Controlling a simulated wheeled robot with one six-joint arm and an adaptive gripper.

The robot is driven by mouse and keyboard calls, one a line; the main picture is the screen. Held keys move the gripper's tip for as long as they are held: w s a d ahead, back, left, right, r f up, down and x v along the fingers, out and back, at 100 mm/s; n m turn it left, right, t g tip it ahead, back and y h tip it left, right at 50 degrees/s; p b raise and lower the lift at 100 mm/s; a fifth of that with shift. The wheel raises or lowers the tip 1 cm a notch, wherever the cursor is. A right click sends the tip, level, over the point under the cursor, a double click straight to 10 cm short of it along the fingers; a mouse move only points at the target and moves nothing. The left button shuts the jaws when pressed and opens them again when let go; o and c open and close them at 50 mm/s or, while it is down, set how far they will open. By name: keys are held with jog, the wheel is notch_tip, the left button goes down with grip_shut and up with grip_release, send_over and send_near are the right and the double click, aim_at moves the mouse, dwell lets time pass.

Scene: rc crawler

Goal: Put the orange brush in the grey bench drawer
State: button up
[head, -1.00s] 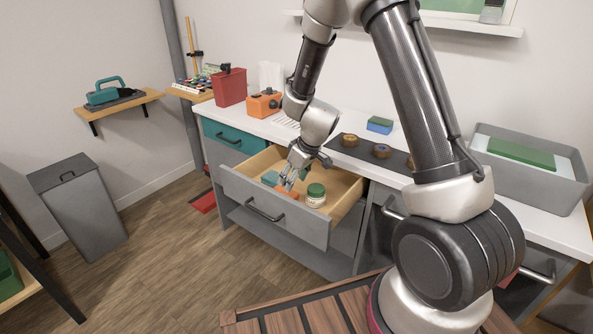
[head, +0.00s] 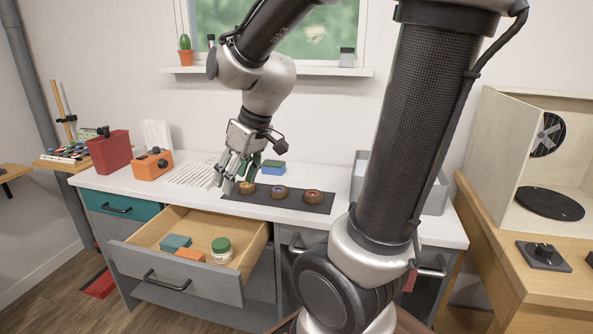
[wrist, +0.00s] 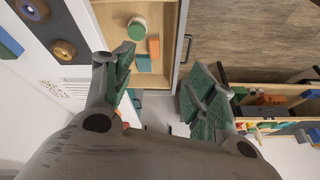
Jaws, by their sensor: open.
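The orange brush (head: 190,254) lies in the open grey bench drawer (head: 190,285), between a teal block (head: 176,242) and a jar with a green lid (head: 221,250). In the wrist view the brush (wrist: 154,47) shows as a small orange block inside the drawer (wrist: 184,30), beside the jar (wrist: 137,29) and the teal block (wrist: 143,63). My gripper (head: 232,187) is open and empty, above the bench top behind the drawer and apart from the brush. Its spread fingers show in the wrist view (wrist: 162,95).
A dark mat (head: 235,198) with three round pieces lies on the bench top right of my gripper. An orange box (head: 152,165) and a red binder-like box (head: 110,152) stand at the left. A grey tub (head: 358,180) stands partly behind my arm.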

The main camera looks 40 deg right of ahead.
jog(key=s+d+r+m+h, duration=0.1)
jog(key=s+d+r+m, duration=0.1)
jog(key=s, duration=0.5)
jog(key=s+d+r+m+h, duration=0.1)
jog(key=s+d+r, duration=0.1)
jog(key=s+d, duration=0.2)
jog(key=s, duration=0.3)
jog(key=shift+d+r+m, duration=0.25)
jog(key=shift+m, duration=0.15)
jog(key=shift+c, duration=0.2)
